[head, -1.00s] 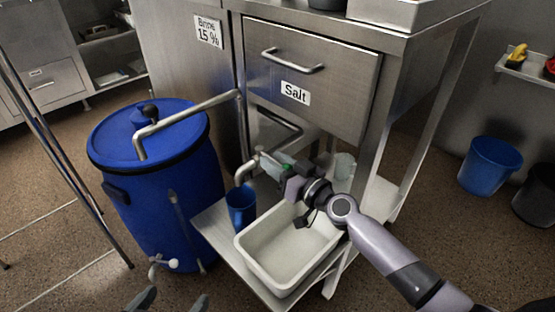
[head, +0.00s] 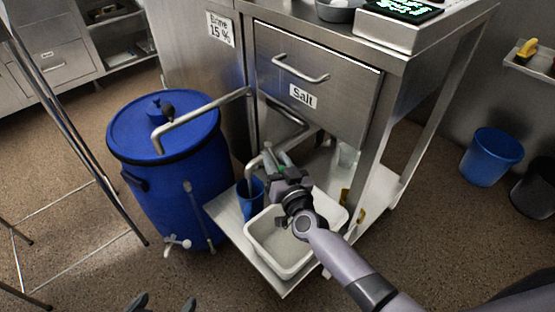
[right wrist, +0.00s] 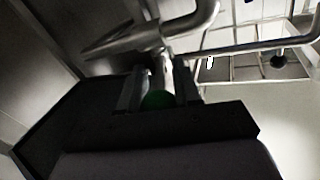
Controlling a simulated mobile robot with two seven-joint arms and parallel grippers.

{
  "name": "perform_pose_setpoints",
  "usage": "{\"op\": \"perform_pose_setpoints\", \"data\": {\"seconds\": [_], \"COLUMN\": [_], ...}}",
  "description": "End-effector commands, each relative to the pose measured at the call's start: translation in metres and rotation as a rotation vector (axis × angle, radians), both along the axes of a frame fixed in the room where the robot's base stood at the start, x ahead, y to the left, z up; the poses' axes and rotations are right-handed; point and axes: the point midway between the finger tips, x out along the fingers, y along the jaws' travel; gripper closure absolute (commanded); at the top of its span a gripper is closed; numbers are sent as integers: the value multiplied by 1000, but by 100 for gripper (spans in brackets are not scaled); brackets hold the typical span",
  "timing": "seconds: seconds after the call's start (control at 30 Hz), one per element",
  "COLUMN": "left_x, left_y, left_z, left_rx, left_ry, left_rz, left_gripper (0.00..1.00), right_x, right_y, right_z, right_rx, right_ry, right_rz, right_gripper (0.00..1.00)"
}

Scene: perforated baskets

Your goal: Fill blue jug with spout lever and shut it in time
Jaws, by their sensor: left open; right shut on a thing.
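The blue jug (head: 250,200) stands upright on the steel lower shelf beneath the bent metal spout (head: 252,172). Its inside and any liquid level cannot be made out. My right gripper (head: 279,162) is beside the spout, just right of the jug, shut on the spout lever. In the right wrist view, the lever's green part (right wrist: 158,99) sits between the fingers, with the metal spout pipe (right wrist: 195,22) just beyond. My left gripper (head: 165,304) is open and empty at the bottom edge of the head view, well away from the jug.
A white basin (head: 268,252) stands right beside the jug, under my right arm. A large blue barrel (head: 165,190) with a white tap is on the left. The steel Salt cabinet (head: 320,85) overhangs the shelf. A blue bin (head: 490,158) stands at right.

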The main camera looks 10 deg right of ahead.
Motion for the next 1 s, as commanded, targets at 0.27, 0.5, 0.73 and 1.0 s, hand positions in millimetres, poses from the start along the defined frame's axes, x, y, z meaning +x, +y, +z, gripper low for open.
{"op": "perform_pose_setpoints", "data": {"seconds": [0.27, 0.5, 0.73, 1.0], "left_x": [0, 0, -1, -1], "left_y": [0, 0, 2, 2], "left_z": [0, 2, 11, 17], "left_rx": [0, -1, -2, -1], "left_ry": [1, 1, 3, 5], "left_rz": [0, 1, 5, 7], "left_gripper": [0, 0, 0, 0], "right_x": [-1, -5, -34, -64], "right_y": [1, 0, -6, -13], "right_z": [0, 0, 1, 0], "right_rx": [0, -1, -1, 0], "right_ry": [1, 2, 3, 2], "right_rz": [3, 3, 3, 4], "right_gripper": [43, 43, 43, 43]}}
